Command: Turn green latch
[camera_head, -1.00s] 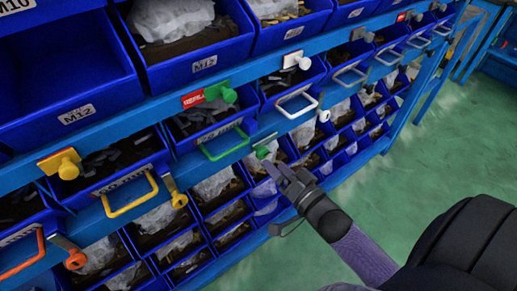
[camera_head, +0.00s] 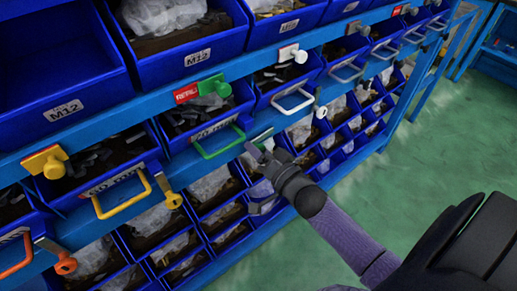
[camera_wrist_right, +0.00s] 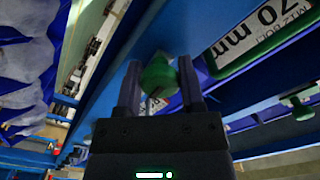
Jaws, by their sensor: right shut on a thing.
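The lower green latch has a metal plate (camera_head: 263,136) on the blue rail, just right of the green drawer handle (camera_head: 220,143). Its green knob (camera_wrist_right: 158,76) shows between the fingers in the right wrist view; in the head view the gripper mostly hides it. My right gripper (camera_head: 262,153) is shut on this knob, one finger on each side. A second green latch (camera_head: 214,87) sits above the same drawer, next to a red label. My left gripper is not in view.
Neighbouring latches are yellow (camera_head: 173,199), orange (camera_head: 66,264) and white (camera_head: 320,111), beside matching drawer handles. Rows of blue bins (camera_head: 190,55) with parts stand above and below the rail. Green floor (camera_head: 385,185) is clear at the right.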

